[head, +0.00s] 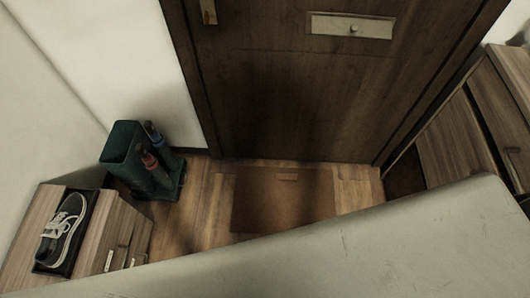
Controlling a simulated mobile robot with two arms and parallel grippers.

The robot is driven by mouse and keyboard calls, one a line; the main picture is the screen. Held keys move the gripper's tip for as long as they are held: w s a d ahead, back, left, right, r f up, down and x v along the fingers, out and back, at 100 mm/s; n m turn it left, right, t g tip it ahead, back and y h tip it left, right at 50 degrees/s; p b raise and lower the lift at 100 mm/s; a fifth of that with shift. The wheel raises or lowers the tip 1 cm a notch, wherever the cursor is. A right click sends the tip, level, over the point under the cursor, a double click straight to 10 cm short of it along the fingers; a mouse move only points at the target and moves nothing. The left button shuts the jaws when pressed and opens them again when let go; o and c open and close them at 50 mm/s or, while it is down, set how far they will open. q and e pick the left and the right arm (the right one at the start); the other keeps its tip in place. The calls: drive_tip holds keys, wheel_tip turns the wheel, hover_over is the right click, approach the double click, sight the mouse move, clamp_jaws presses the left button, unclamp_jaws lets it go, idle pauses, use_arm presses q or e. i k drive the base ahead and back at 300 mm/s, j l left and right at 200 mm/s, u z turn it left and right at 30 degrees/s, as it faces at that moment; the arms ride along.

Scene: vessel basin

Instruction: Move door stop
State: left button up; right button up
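A small, flat wooden piece (288,177), which looks like the door stop, lies on the brown doormat (255,215) near the mat's far edge. The dark wooden door (290,100) stands shut just behind the mat, with a metal letter plate (352,26) on it. The small piece is apart from the door's bottom edge. Neither of my grippers is in view.
A dark green umbrella stand (125,143) with umbrellas stands left of the door. A low wooden cabinet (125,225) at left bears a black sneaker (62,232). Wooden cabinets (455,150) stand at right. A large pale surface hides the near floor.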

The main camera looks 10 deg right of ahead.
sight(290, 177)
drive_tip(key=z, duration=0.8)
drive_tip(key=i+l+z, duration=0.15)
drive_tip(key=i, duration=0.25)
